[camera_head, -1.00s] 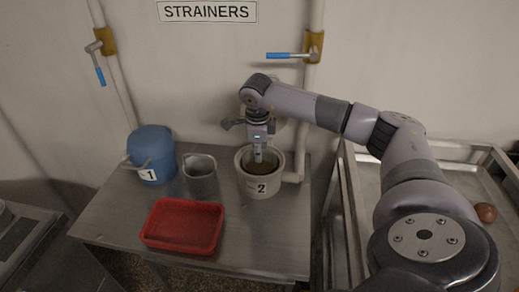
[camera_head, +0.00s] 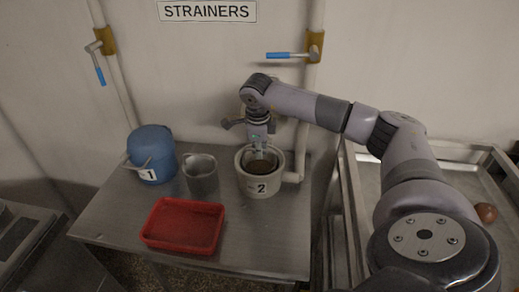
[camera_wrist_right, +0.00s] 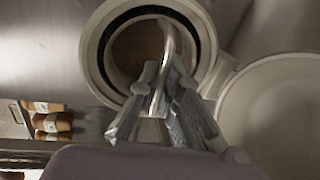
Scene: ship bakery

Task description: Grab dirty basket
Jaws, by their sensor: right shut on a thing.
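The white pot marked 2 (camera_head: 258,187) stands on the steel table, with a brown-bottomed basket (camera_head: 259,168) inside it. In the right wrist view the basket (camera_wrist_right: 128,55) sits within the pot's dark inner ring (camera_wrist_right: 207,50), and a curved metal handle (camera_wrist_right: 170,40) rises over it. My right gripper (camera_head: 262,155) reaches down into the pot's mouth from above. In the right wrist view its fingers (camera_wrist_right: 160,88) are shut on the handle. The basket is still inside the pot, and its lower part is hidden. My left gripper is out of view.
A grey metal vessel (camera_head: 201,178) stands left of the pot, then a blue container marked 1 (camera_head: 152,150). A red tray (camera_head: 184,227) lies in front. A pipe with a blue-handled valve (camera_head: 290,56) runs behind. A steel basin (camera_head: 358,222) is at right.

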